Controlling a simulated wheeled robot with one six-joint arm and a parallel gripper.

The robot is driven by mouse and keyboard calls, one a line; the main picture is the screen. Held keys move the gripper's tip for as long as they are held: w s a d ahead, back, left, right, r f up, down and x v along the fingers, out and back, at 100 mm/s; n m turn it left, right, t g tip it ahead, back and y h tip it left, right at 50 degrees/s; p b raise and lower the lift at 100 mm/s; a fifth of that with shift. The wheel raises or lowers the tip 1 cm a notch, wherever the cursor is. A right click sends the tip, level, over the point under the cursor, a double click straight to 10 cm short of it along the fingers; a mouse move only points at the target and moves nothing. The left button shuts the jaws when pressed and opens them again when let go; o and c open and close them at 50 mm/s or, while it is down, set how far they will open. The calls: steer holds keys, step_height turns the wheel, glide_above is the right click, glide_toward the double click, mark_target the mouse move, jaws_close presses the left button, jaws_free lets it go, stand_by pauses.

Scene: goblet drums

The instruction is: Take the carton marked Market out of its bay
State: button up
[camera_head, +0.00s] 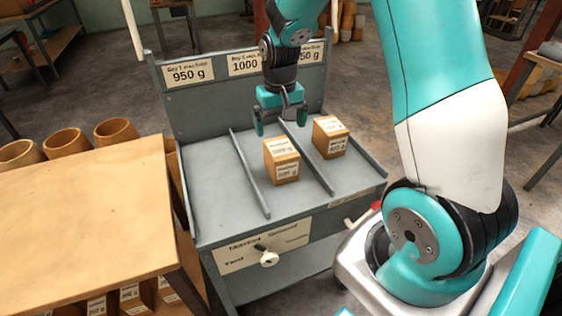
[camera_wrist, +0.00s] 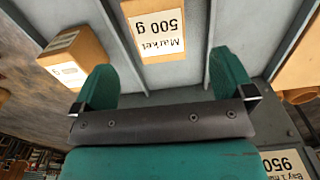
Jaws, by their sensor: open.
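In the head view this carton (camera_head: 281,160) stands in the middle bay of the grey rack (camera_head: 212,165), between two low dividers. My gripper (camera_head: 280,121) is open and empty, above and behind the carton, near the rack's back panel. In the wrist view the fingers of my gripper (camera_wrist: 165,78) are spread apart, with the carton beyond them and not touching. The carton's far side is hidden.
Another labelled carton (camera_head: 330,137) stands in the right bay, close beside the divider (camera_head: 305,158). The left bay is empty. Weight signs (camera_head: 188,73) line the back panel. A wooden table (camera_head: 85,200) adjoins at left. A white knob (camera_head: 268,258) sticks out in front.

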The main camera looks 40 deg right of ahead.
mark_target(281, 147)
step_height(281, 147, down, 4)
steer(key=shift+f, duration=0.1)
steer(key=f, duration=0.5)
steer(key=shift+w+d, duration=0.2)
steer(key=c, duration=1.2)
steer(key=shift+c, duration=0.3)
steer(key=shift+r, duration=0.15)
